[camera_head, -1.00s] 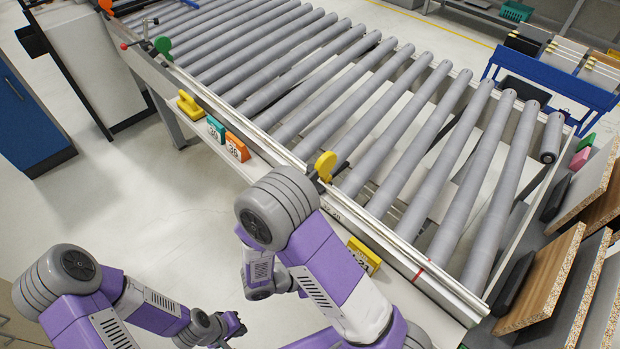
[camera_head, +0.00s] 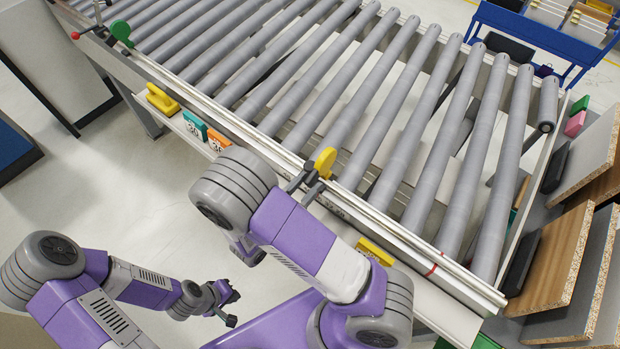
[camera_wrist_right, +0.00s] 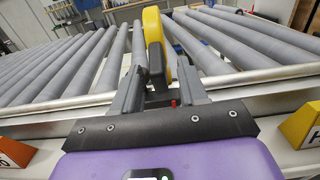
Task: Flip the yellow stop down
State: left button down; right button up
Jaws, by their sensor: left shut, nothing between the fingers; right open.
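The yellow stop (camera_head: 325,162) stands upright on the near rail of the roller conveyor, a rounded disc on a dark mount. In the right wrist view the yellow stop (camera_wrist_right: 154,40) rises straight ahead, in the gap between the fingers. My right gripper (camera_head: 311,180) is open at the rail, just on the near side of the stop. In its own wrist view my right gripper (camera_wrist_right: 161,76) has one finger on either side of the stop's lower part; I cannot tell whether either touches it. My left gripper (camera_head: 227,302) is shut and empty, low over the floor at left.
The roller conveyor (camera_head: 347,109) fills the middle. A green stop (camera_head: 121,32) and a red-knobbed lever (camera_head: 76,35) are further left along the rail. Yellow, teal and orange number blocks (camera_head: 194,126) line the ledge. Wooden boards (camera_head: 552,256) stand at right.

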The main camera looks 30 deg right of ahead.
jog(key=shift+x, duration=0.85)
grip_shut()
